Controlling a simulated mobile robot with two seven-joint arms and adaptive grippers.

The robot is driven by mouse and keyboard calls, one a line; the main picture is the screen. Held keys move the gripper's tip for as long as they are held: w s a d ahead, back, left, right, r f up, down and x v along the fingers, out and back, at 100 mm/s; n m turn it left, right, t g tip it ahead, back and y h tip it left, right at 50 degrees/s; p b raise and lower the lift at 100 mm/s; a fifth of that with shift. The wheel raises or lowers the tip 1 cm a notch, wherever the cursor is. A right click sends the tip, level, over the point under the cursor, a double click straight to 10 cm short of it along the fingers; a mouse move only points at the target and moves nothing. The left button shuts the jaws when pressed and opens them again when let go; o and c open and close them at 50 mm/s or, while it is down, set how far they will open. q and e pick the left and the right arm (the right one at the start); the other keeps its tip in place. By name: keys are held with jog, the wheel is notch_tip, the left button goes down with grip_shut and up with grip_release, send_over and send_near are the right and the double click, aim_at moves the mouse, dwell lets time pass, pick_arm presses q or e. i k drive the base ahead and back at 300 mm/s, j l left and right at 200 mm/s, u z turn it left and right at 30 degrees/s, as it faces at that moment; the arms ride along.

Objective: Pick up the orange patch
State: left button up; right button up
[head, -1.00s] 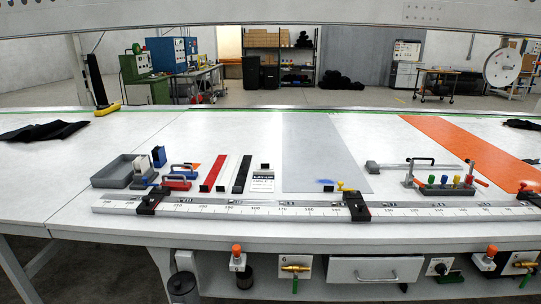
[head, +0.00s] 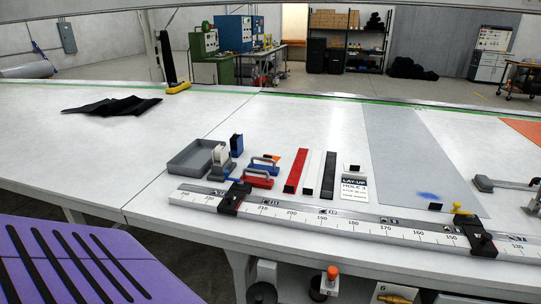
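A small orange piece (head: 266,158), which looks like the patch, lies on the white table among the hand tools left of centre. It is partly hidden by a blue-handled tool (head: 261,168) and a red-handled tool (head: 258,181). A long orange sheet (head: 522,128) shows at the right edge, cut off by the frame. Neither of my grippers is in view.
A grey tray (head: 190,157) stands left of the tools. Red, white and black strips (head: 296,171) and a label card (head: 353,189) lie to the right. A long ruler rail (head: 300,218) runs in front. A purple slotted surface (head: 60,265) fills the lower left. Black cloth (head: 112,106) lies further back.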

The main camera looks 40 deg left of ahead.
aim_at(276, 158)
jog(key=j+z, duration=0.1)
jog(key=j, duration=0.45)
jog(key=j+z, duration=0.1)
jog(key=j, duration=0.45)
jog(key=k+j+z, duration=0.1)
jog(key=j, duration=0.4)
jog(key=k+j+z, duration=0.15)
jog(key=j, duration=0.4)
